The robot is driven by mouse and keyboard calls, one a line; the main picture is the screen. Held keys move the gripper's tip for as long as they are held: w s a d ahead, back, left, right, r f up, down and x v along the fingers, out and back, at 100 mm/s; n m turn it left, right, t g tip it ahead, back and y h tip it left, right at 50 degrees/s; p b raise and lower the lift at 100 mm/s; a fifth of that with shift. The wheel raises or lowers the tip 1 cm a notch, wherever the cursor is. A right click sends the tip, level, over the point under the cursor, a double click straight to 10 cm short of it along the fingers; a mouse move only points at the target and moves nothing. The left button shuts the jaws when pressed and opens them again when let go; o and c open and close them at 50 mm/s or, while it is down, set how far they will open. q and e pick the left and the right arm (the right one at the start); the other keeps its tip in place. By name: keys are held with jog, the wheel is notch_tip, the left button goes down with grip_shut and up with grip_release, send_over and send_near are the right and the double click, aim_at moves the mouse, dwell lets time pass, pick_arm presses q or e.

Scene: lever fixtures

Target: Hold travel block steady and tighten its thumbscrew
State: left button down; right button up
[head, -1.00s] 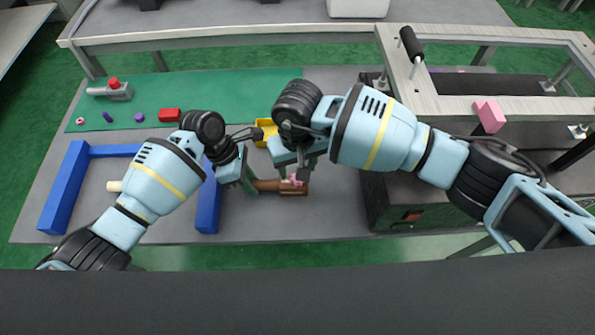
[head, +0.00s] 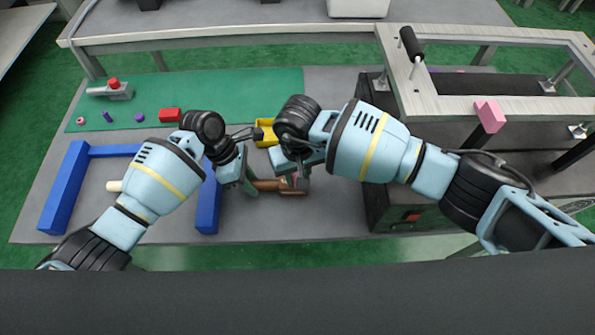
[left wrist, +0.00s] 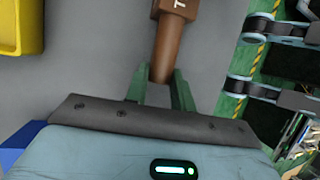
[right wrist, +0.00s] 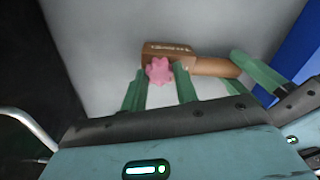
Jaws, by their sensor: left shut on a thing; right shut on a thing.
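The travel block is a brown piece (head: 293,192) with a rounded bar on its left, lying low over the grey table. It also shows in the left wrist view (left wrist: 173,28), with pale lettering, and in the right wrist view (right wrist: 205,65). My left gripper (left wrist: 160,82) is shut on the block's rounded bar. The pink lobed thumbscrew (right wrist: 159,71) sits on the block's side facing my right wrist. My right gripper (right wrist: 160,84) has one green finger on each side of the thumbscrew and is shut on it. In the head view the right gripper mostly hides the thumbscrew.
A yellow bin (head: 265,131) stands just behind the grippers. A blue frame (head: 207,207) lies left of the block. A red block (head: 169,115) and small parts rest on the green mat (head: 230,85). A dark machine (head: 408,218) bounds the right side.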

jog(key=shift+m, duration=0.3)
jog(key=m, duration=0.3)
jog(key=shift+m, duration=0.4)
jog(key=m, duration=1)
jog(key=shift+m, duration=2.7)
jog(key=o, duration=1)
